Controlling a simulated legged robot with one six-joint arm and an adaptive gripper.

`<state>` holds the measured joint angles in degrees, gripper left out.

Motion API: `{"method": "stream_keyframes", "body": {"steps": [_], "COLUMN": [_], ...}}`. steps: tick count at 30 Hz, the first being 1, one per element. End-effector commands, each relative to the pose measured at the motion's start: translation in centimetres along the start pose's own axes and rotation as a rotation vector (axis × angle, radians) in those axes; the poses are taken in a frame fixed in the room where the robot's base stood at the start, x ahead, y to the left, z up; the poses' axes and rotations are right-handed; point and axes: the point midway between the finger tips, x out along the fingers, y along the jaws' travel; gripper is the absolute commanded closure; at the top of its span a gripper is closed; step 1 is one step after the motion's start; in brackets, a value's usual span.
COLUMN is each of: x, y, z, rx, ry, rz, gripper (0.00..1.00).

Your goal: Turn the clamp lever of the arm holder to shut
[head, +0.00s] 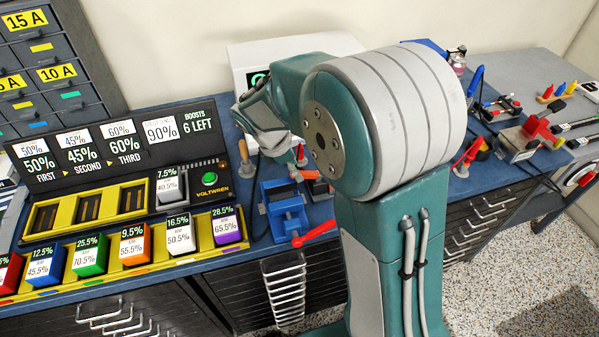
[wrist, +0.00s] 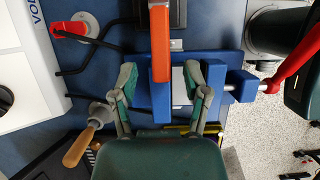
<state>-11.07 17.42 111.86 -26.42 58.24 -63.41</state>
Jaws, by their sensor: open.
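The blue arm holder (head: 287,208) stands near the bench's front edge, left of my arm in the head view. It also shows in the wrist view (wrist: 222,62) as a vise-like blue body. Its red clamp lever (head: 315,231) sticks out toward the front right; in the wrist view the lever (wrist: 293,62) is at the right, on a short pale rod. An orange-red bar (wrist: 160,45) lies across the holder's middle. My gripper (wrist: 160,84) is open, its fingers on either side of the bar and apart from the lever. My arm hides part of this area in the head view.
A wooden-handled tool (wrist: 80,145) lies left of my gripper. The yellow rack with coloured blocks (head: 135,250) stands left of the holder. Floor lies beyond the front edge.

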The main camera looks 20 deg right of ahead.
Motion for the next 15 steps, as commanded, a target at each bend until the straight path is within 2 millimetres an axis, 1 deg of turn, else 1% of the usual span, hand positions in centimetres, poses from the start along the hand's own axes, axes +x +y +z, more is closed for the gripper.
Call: {"method": "stream_keyframes", "body": {"steps": [1, 3, 6, 10, 15], "x": [0.8, 1.7, 2.4, 2.9, 2.8], "y": [0.0, 0.0, 0.0, 0.0, 0.0], "z": [0.0, 0.1, 0.3, 0.6, 0.5], "rx": [-0.001, 0.0, 0.001, 0.001, 0.001], "ry": [-0.002, -0.001, 0.003, 0.007, 0.006], "rz": [-0.003, -0.003, -0.001, 0.001, 0.001], "gripper": [0.4, 0.4, 0.4, 0.4, 0.4]}}
